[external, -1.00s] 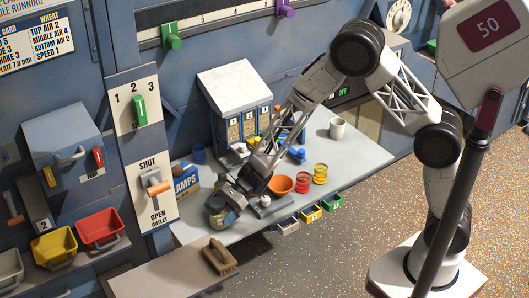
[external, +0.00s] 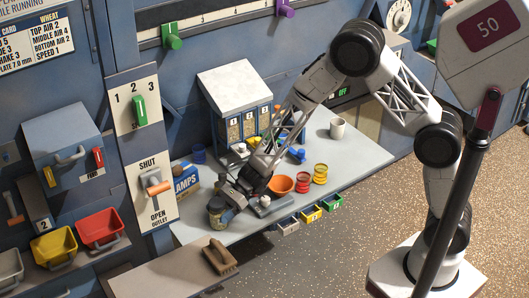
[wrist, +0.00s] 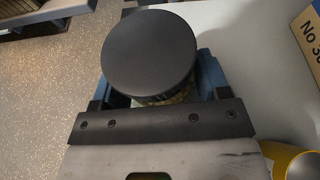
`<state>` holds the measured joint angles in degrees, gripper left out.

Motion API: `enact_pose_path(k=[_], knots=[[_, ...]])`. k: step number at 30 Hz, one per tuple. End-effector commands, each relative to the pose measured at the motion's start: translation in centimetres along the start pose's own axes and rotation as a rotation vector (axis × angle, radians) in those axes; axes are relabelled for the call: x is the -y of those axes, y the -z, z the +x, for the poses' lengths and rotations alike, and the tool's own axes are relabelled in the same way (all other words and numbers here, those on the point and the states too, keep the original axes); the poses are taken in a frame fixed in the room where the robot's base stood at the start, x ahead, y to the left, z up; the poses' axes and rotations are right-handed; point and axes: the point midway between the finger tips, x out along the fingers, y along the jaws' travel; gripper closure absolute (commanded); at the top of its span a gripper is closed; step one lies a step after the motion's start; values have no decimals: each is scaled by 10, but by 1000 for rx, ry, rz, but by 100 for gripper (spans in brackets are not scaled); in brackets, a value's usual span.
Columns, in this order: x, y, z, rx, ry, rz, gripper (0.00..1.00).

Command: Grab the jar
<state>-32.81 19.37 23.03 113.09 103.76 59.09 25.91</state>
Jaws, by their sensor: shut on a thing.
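The jar (external: 216,213) is at the left front part of the grey bench, with a yellowish body. In the wrist view its round black lid (wrist: 150,50) faces the camera, and a little of the body shows beneath the lid. My gripper (external: 222,204) reaches down over the jar from the right. In the wrist view my gripper (wrist: 155,88) has a blue finger on each side of the jar and is shut on it. The lid hides most of the body. I cannot tell whether the jar's base touches the bench.
The bench (external: 345,160) holds a blue lamps box (external: 186,181) behind the jar, an orange bowl (external: 281,185), yellow and red tins (external: 302,176) and a white mug (external: 337,128). A brush (external: 219,256) lies on the lower front table. A yellow thing (wrist: 296,160) is near my gripper.

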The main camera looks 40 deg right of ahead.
Motion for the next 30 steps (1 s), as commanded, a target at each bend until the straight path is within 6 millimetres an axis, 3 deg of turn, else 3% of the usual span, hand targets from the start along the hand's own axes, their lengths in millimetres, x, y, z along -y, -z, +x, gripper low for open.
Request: enact_pose_path(k=[11, 17, 30], knots=[[0, -14, -6, 1, 0, -2, 66], [0, -34, -14, 2, 1, -3, 66], [-57, -23, -54, 0, 1, 0, 66]])
